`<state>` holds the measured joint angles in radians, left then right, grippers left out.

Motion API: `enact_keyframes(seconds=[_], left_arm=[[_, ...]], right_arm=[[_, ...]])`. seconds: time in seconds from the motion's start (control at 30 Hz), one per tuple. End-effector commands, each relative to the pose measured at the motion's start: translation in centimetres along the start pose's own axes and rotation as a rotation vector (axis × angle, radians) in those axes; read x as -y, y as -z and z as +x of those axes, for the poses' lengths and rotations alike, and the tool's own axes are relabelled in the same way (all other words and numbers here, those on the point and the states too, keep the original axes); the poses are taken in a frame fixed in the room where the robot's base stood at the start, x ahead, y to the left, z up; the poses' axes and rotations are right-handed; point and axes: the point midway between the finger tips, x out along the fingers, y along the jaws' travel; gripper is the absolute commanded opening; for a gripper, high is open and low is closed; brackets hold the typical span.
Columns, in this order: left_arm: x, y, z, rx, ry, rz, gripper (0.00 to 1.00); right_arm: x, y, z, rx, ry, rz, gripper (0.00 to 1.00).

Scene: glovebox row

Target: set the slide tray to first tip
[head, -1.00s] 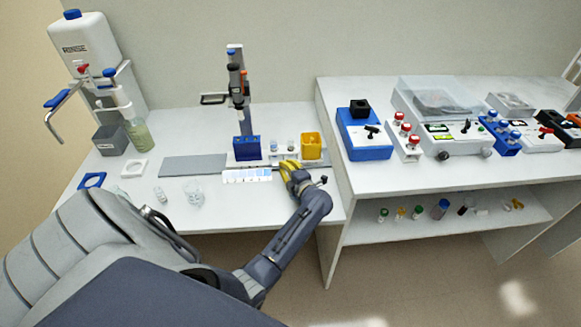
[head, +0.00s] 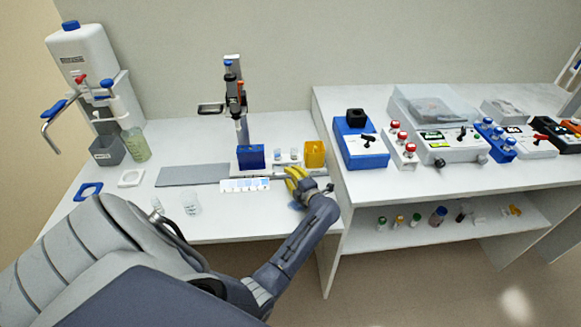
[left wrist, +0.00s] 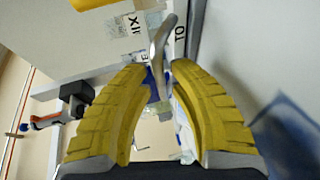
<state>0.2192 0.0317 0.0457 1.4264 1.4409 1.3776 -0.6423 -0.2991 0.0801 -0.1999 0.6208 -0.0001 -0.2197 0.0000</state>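The slide tray is a pale carrier (head: 267,165) on a rail at the back of the left bench. It carries a blue box (head: 251,157), small vials and a yellow box (head: 315,154). My left gripper (head: 294,179) is at the tray's front right. In the left wrist view a metal bar handle (left wrist: 161,42) passes between the yellow fingertips (left wrist: 160,67). The fingers stand apart with a visible gap beside the bar; contact on either side is unclear. A printed scale strip (head: 245,185) lies in front of the tray. My right gripper is out of view.
A pipette stand (head: 235,95) rises behind the tray. A rinse bottle (head: 82,57) stands back left. Beakers (head: 191,203) sit near my left forearm. The right bench (head: 410,180) holds several devices, with its edge close to my left wrist.

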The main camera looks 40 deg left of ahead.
Motion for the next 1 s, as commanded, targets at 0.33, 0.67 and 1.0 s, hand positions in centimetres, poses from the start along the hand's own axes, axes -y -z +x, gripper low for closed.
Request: enact_keyframes(seconds=[0.33,0.67,1.0], left_arm=[[-2.0,0.2,-0.4,-0.001,0.0,-0.005,0.2],[-7.6,0.6,-1.3,0.0,-0.01,-0.008,0.2],[-9.8,0.8,-1.9,0.001,-0.003,-0.002,0.2]], right_arm=[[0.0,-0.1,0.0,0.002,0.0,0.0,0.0],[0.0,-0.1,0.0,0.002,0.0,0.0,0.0],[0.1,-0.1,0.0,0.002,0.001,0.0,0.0]])
